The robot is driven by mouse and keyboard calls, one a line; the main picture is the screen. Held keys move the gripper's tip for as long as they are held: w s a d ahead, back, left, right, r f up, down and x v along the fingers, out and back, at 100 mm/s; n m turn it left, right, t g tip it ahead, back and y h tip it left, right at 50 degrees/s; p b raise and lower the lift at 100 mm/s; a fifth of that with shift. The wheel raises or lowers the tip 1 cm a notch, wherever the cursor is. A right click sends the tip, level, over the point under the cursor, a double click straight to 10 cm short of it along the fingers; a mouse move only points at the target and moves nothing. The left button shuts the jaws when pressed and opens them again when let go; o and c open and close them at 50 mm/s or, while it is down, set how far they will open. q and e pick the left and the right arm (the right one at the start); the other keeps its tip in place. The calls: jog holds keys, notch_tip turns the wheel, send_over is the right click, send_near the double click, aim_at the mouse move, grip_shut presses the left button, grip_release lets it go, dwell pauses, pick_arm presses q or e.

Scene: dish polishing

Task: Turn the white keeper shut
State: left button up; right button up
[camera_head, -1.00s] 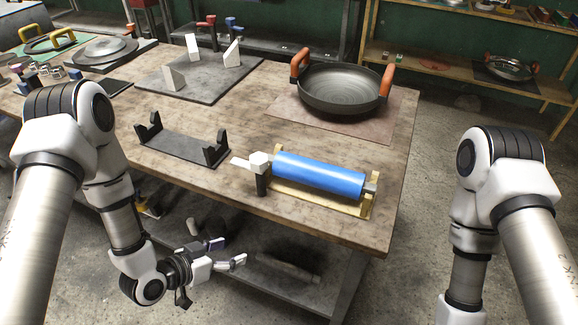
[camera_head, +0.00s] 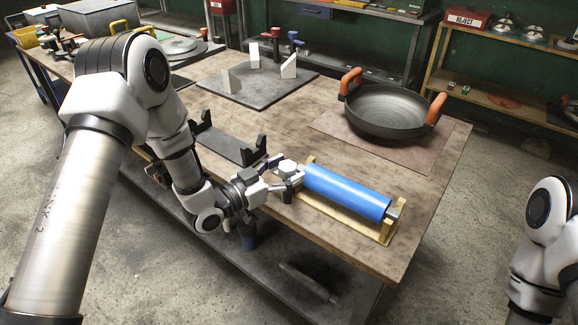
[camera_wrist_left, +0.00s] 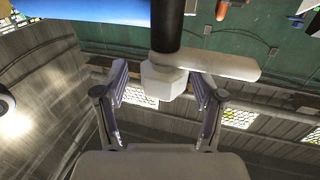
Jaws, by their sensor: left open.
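The white keeper (camera_head: 287,166) sits at the left end of the blue roller (camera_head: 345,190), which lies in a wooden cradle (camera_head: 384,231). In the left wrist view the keeper (camera_wrist_left: 163,82) is a white block on a black post (camera_wrist_left: 166,28), with a flat arm reaching to the right. My left gripper (camera_head: 284,174) is at the keeper in the head view. In the left wrist view my left gripper (camera_wrist_left: 160,92) is open, one finger on each side of the block; I cannot tell whether either touches. My right gripper is out of view.
A black stand (camera_head: 225,145) stands close behind my left gripper. A dark pan (camera_head: 390,109) with orange handles rests on a brown mat (camera_head: 340,128) at the back right. A grey plate (camera_head: 245,88) with white upright pieces lies further back.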

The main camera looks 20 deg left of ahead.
pick_arm(q)
jog(key=shift+w, duration=0.25)
jog(key=shift+a, duration=0.1)
jog(key=c, duration=0.7)
grip_shut()
